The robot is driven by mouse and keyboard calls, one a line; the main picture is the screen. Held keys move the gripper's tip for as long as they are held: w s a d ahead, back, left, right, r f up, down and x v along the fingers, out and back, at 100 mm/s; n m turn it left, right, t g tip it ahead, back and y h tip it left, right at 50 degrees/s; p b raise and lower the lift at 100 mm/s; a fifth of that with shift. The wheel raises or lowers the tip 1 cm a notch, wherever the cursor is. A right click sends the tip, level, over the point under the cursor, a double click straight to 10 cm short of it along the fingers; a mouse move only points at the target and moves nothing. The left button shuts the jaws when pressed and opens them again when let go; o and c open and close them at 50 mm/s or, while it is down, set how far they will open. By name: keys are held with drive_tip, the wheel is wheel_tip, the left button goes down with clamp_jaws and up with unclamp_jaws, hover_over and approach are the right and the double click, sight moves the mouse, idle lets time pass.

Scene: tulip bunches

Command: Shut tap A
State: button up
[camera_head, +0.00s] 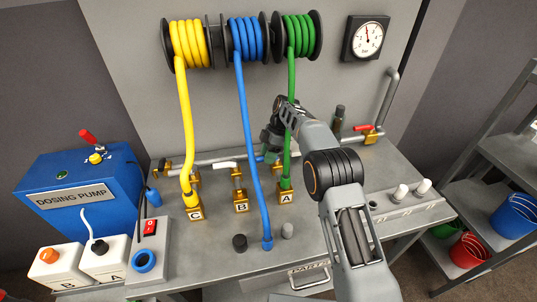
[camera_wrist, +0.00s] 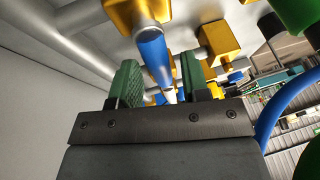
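The brass block labelled A (camera_head: 285,197) stands on the bench with the green hose (camera_head: 291,110) running into it. Tap A's valve behind it is largely hidden by my arm and gripper. My gripper (camera_head: 270,148) is over the pipework behind block A. In the wrist view my gripper (camera_wrist: 160,82) has its two green fingers apart. A blue lever (camera_wrist: 152,52) below a brass fitting lies between and beyond the fingers; a small bit of blue (camera_head: 260,159) also shows in the head view. I see no clear contact with the fingers.
Brass blocks B (camera_head: 241,206) and C (camera_head: 195,213) stand to the left; a white lever (camera_head: 224,165) is behind B. The blue hose (camera_head: 255,150) hangs just left of my gripper. A red lever (camera_head: 362,128) is at right. The dosing pump (camera_head: 80,190) stands left.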

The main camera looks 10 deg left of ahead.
drive_tip(key=shift+o, duration=0.4)
drive_tip(key=shift+w+d+r, duration=0.2)
drive_tip(key=shift+w+r, duration=0.05)
drive_tip(key=shift+r, duration=0.25)
drive_tip(key=p+v, duration=0.1)
drive_tip(key=v, duration=0.5)
drive_tip(key=shift+r, duration=0.2)
drive_tip(key=shift+d, duration=0.1)
